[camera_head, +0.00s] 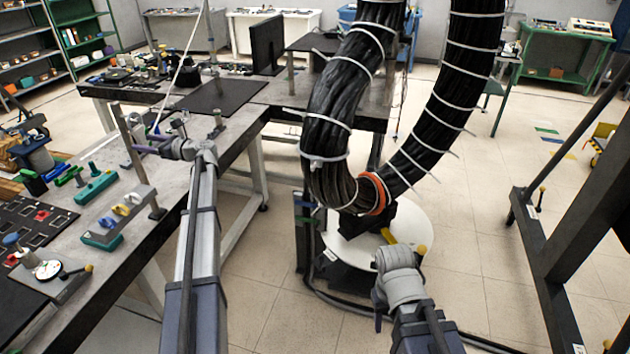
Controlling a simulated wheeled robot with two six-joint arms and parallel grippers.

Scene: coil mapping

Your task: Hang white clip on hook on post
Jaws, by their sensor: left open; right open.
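A thick black cable bundle (335,110) with white ties hangs over the round white platform (415,235). A teal block (95,187), a dial gauge (47,269) and a black mat (220,95) lie on the workbench. A dark frame stands at right.

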